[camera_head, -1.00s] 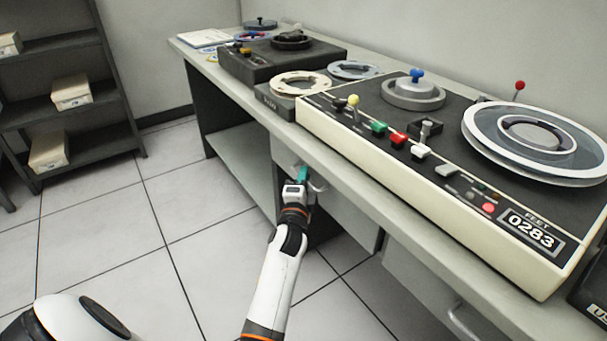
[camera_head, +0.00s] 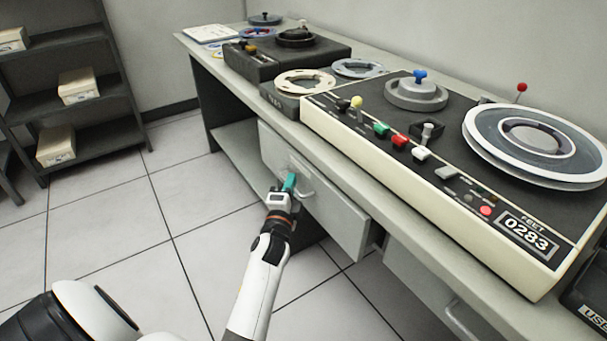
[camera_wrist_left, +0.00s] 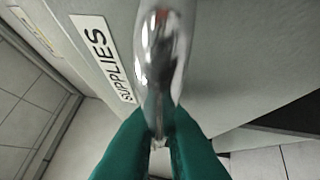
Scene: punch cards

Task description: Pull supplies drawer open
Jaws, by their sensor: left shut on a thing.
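The supplies drawer (camera_head: 335,212) is a grey drawer under the desk's front edge. It stands partly pulled out from the desk. In the left wrist view a white label reading SUPPLIES (camera_wrist_left: 103,57) is on the drawer front (camera_wrist_left: 230,60), beside a shiny metal handle (camera_wrist_left: 163,50). My left gripper (camera_head: 289,184) is at the handle (camera_head: 304,188) in the head view. Its green fingers (camera_wrist_left: 158,135) are shut on the handle in the left wrist view. The right gripper is not in view.
The desk (camera_head: 225,80) carries a large tape machine (camera_head: 400,160) with reels and a smaller black unit (camera_head: 275,62). Another drawer (camera_head: 425,280) sits further right. A dark shelf (camera_head: 70,105) with boxes stands at the left. The tiled floor (camera_head: 120,220) between is clear.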

